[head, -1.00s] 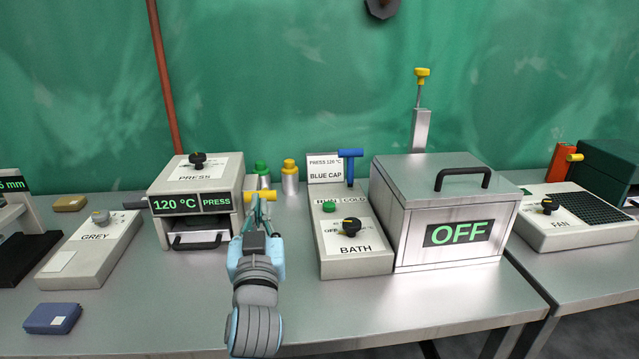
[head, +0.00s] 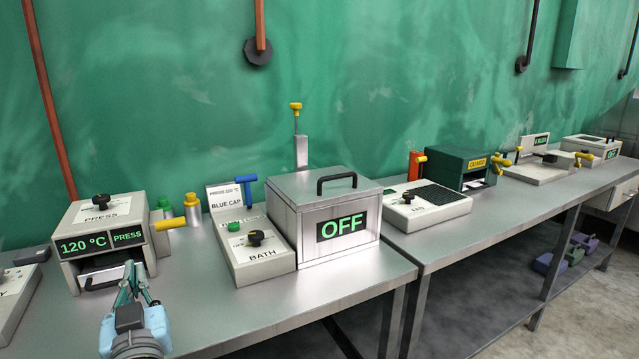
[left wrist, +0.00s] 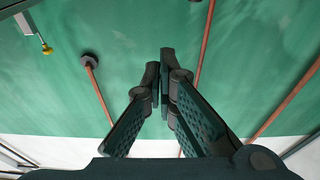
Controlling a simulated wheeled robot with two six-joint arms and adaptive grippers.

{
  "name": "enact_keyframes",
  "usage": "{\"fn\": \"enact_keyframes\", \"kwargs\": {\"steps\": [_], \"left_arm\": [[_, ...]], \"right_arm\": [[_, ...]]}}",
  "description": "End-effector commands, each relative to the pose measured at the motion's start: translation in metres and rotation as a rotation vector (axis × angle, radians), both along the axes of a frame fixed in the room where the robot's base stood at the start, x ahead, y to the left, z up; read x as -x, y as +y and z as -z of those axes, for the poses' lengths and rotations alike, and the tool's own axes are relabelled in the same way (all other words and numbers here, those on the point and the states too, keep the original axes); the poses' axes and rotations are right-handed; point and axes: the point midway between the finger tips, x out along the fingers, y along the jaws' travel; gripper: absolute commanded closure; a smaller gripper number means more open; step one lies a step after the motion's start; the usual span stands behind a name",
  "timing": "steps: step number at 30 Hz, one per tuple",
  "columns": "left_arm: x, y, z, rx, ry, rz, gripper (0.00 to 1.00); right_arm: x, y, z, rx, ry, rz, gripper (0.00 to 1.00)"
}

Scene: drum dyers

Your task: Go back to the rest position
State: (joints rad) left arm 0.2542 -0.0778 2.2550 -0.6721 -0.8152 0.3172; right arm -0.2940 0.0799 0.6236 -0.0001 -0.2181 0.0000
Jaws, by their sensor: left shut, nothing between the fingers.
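My left gripper (head: 131,272) is in the head view at the lower left, in front of the press (head: 100,235), which reads 120 °C. Its fingers are shut with nothing between them. The left wrist view shows the closed fingers (left wrist: 165,62) against the green wall, clear of any object. The press has a yellow lever (head: 169,224) on its right side, and the gripper is apart from it. My right gripper is not in view.
The bath (head: 250,248) and its lidded metal box (head: 325,215), marked OFF, stand right of the press. Green (head: 164,205) and yellow-capped (head: 192,212) bottles stand behind. The fan unit (head: 424,205) and guarded machine (head: 470,168) are on the right table. Bare tabletop lies in front of the bath.

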Motion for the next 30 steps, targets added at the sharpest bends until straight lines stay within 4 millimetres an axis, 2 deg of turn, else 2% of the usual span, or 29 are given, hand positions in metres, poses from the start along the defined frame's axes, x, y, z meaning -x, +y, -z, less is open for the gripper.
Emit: {"fn": "enact_keyframes", "kwargs": {"steps": [5,11,14,17,23,26,30], "left_arm": [[0.008,0.006,0.032,0.017,0.091,0.001,1.0],[0.019,0.008,0.074,0.043,0.213,0.015,1.0],[0.027,0.006,0.101,0.057,0.296,0.031,1.0],[0.041,0.003,0.138,0.077,0.412,0.053,1.0],[0.093,-0.01,0.224,0.122,0.712,0.124,1.0],[0.131,-0.019,0.267,0.145,0.882,0.171,1.0],[0.196,-0.034,0.316,0.176,1.128,0.25,1.0]], "right_arm": [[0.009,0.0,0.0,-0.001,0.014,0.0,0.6],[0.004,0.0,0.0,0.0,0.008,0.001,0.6],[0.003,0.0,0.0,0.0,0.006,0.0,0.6],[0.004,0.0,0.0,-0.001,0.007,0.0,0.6],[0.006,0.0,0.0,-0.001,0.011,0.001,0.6],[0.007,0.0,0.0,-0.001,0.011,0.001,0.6],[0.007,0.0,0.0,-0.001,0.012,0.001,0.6]]}}
